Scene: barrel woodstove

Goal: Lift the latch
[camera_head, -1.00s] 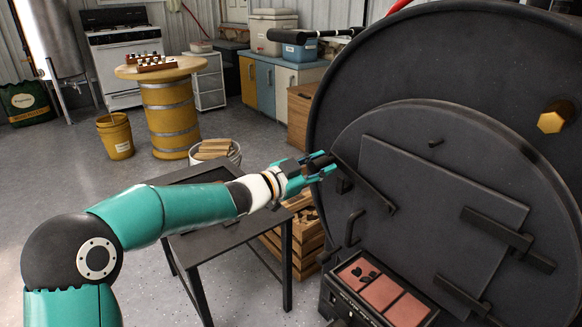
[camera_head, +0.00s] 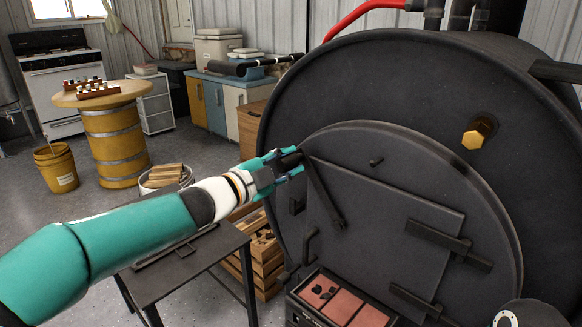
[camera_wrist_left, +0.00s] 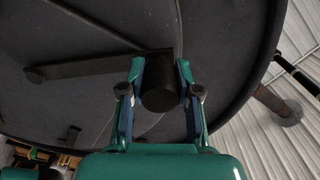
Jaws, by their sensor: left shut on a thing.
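My left gripper (camera_head: 288,162) is shut on the latch's handle end. In the left wrist view the dark round handle (camera_wrist_left: 160,95) sits between the two fingers, and the latch bar (camera_wrist_left: 85,67) runs off to the left. My right gripper is out of view.
Hinge bars (camera_head: 448,244) sit at the door's right. Below it is an open ash tray (camera_head: 342,303) with reddish bricks. A dark metal table (camera_head: 180,262) stands under my left arm, with a wooden crate (camera_head: 262,250) behind it. A yellow barrel table (camera_head: 115,135) is farther back.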

